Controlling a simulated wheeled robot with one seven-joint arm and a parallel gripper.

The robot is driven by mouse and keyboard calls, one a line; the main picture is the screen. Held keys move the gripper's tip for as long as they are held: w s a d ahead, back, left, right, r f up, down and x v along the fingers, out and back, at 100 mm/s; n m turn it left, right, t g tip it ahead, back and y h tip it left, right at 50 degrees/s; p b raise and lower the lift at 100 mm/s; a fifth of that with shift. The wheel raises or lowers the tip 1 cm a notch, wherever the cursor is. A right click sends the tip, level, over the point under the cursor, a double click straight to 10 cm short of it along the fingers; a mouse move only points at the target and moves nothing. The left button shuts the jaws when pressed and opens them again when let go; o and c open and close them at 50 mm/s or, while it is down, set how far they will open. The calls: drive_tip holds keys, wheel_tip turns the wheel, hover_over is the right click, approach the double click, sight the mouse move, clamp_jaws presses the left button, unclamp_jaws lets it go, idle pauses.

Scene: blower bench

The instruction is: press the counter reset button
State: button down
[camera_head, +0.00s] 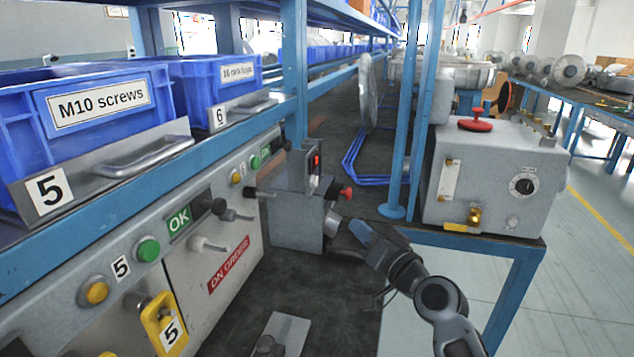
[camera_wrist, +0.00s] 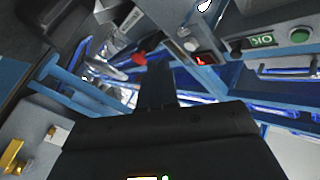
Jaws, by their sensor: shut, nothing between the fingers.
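The counter is a small box with a lit red display (camera_head: 316,161) on a grey housing (camera_head: 296,222). A red knob (camera_head: 347,193) sticks out at its right side, with a round grey part below it. In the wrist view the display (camera_wrist: 201,61) shows right of centre, with a small pale round button (camera_wrist: 191,45) beside it and the red knob (camera_wrist: 139,57) to the left. I cannot tell for sure which is the reset button. My gripper (camera_wrist: 160,70) is shut and empty, pointing toward the counter; in the head view it (camera_head: 362,232) is right of the housing, apparently apart from it.
Blue posts (camera_head: 401,120) and a grey box with a red button (camera_head: 475,124) stand right.

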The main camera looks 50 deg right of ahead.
sight(315, 181)
drive_tip(key=d+r+t, duration=0.1)
drive_tip(key=d+r, duration=0.4)
drive_tip(key=d, duration=0.2)
drive_tip(key=shift+w+r+m+h, duration=0.3)
drive_tip(key=shift+w+r, duration=0.05)
drive_tip(key=shift+w+a, duration=0.1)
drive_tip(key=w+a+p, duration=0.3)
drive_tip(key=w, duration=0.5)
drive_tip(key=shift+p, duration=0.4)
drive_tip(key=shift+w, duration=0.2)
idle(1.2)
drive_tip(key=shift+w+a, duration=0.1)
drive_tip(key=shift+w, duration=0.15)
